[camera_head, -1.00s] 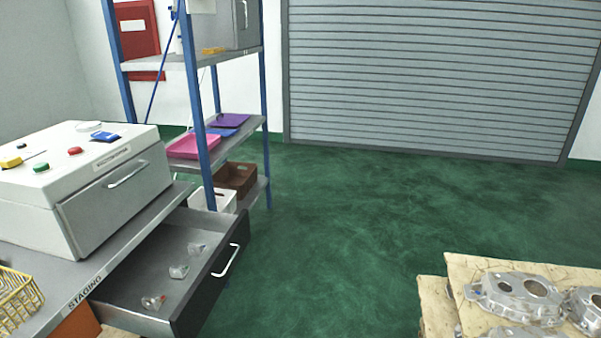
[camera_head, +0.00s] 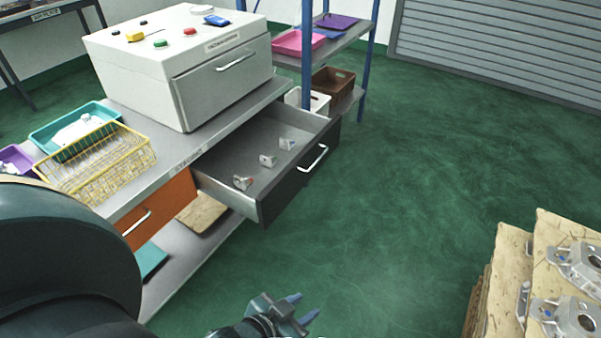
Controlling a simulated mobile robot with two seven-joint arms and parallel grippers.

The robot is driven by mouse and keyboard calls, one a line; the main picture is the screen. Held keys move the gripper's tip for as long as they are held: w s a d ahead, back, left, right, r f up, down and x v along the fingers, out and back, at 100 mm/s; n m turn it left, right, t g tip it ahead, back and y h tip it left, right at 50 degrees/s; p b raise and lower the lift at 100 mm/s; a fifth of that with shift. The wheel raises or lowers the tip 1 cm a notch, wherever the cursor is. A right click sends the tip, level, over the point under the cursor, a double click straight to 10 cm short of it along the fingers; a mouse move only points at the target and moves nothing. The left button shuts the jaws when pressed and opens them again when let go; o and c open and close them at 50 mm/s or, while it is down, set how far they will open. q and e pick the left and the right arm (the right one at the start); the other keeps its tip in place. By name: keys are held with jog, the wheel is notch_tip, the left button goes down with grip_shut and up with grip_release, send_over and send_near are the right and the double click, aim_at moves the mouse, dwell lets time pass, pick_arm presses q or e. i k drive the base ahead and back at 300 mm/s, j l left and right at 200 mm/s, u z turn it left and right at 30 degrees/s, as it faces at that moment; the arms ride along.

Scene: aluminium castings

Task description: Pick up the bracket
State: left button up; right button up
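Three small grey metal pieces that look like brackets lie in a row in the open drawer (camera_head: 225,165). The nearest bracket (camera_head: 242,182) has a reddish spot, the middle bracket (camera_head: 268,160) is plain, and the far bracket (camera_head: 287,144) lies towards the back. My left gripper (camera_head: 308,306) is low at the bottom of the view, in front of the drawer and apart from it. Its two blue-grey fingers are spread with nothing between them. My dark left arm fills the lower left. My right gripper is out of view.
A white machine (camera_head: 185,65) and a yellow wire basket (camera_head: 95,165) stand on the bench above the drawer. A shut orange drawer (camera_head: 150,210) is beside it. Castings (camera_head: 575,318) lie on a wooden stack at the right. Green floor between is clear.

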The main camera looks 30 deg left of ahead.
aim_at(242, 183)
jog(key=i+j+u, duration=0.15)
jog(key=u, duration=1.2)
